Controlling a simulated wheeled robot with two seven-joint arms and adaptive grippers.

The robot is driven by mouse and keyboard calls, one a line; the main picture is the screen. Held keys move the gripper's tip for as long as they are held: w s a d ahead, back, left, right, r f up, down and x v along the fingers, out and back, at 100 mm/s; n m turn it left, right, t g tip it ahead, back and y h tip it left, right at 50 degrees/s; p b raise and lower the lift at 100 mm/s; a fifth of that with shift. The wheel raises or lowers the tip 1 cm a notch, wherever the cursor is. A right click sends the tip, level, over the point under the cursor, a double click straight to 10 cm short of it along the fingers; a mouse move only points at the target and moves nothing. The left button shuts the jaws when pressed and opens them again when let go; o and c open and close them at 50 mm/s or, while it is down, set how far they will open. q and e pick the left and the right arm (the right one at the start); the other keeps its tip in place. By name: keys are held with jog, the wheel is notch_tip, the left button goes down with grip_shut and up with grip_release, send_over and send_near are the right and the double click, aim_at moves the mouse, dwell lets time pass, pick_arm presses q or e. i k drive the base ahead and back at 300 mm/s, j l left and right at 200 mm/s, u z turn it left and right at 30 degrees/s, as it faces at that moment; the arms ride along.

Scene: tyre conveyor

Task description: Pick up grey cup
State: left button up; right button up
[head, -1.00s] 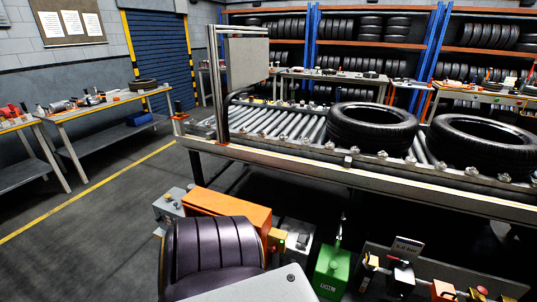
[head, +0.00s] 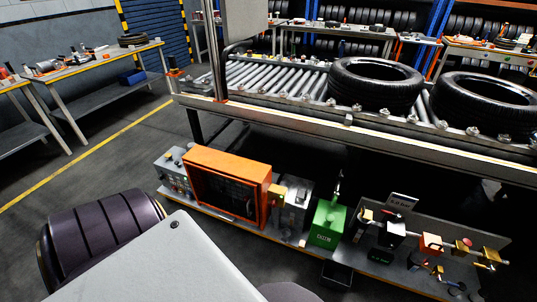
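I cannot make out a grey cup in the head view. Several small items lie on the workbenches, too small to tell apart. Neither of my grippers is in view. Only a dark ribbed part and a pale flat panel, which seem to be my own body, show at the bottom left.
A roller conveyor (head: 272,77) crosses ahead, bearing two black tyres (head: 375,88) (head: 484,104). Below it, a low shelf holds an orange box (head: 226,184), a green box (head: 327,222) and valve parts (head: 431,243). Workbenches (head: 98,57) stand at left. The floor at left is clear.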

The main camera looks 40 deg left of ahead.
aim_at(286, 234)
jog(key=u, duration=0.75)
